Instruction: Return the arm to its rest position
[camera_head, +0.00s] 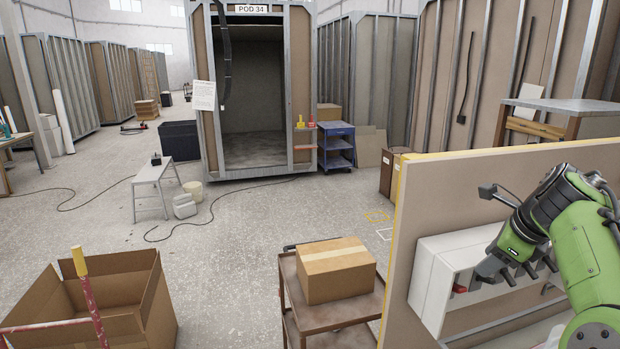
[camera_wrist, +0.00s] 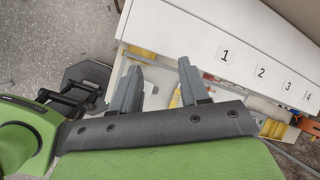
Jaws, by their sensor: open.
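My green arm (camera_head: 585,255) reaches in from the right side of the head view. My gripper (camera_head: 512,275) is in front of a white box unit (camera_head: 437,270) mounted on a tan panel (camera_head: 480,190). In the wrist view, my gripper (camera_wrist: 160,88) has its two grey fingers apart, with nothing between them. The white unit (camera_wrist: 180,28) also shows there, with number labels 1, 2, 3 and 4 along its face. A small red part (camera_head: 460,289) sits on the unit, left of my gripper. I cannot tell whether the fingers touch the unit.
A brown cart (camera_head: 335,312) with a closed cardboard box (camera_head: 335,270) stands left of the panel. An open carton (camera_head: 125,300) is at lower left. Pod 34 (camera_head: 300,90), a step stool (camera_head: 154,185) and a blue cart (camera_head: 336,145) stand farther back. Cables cross the open floor.

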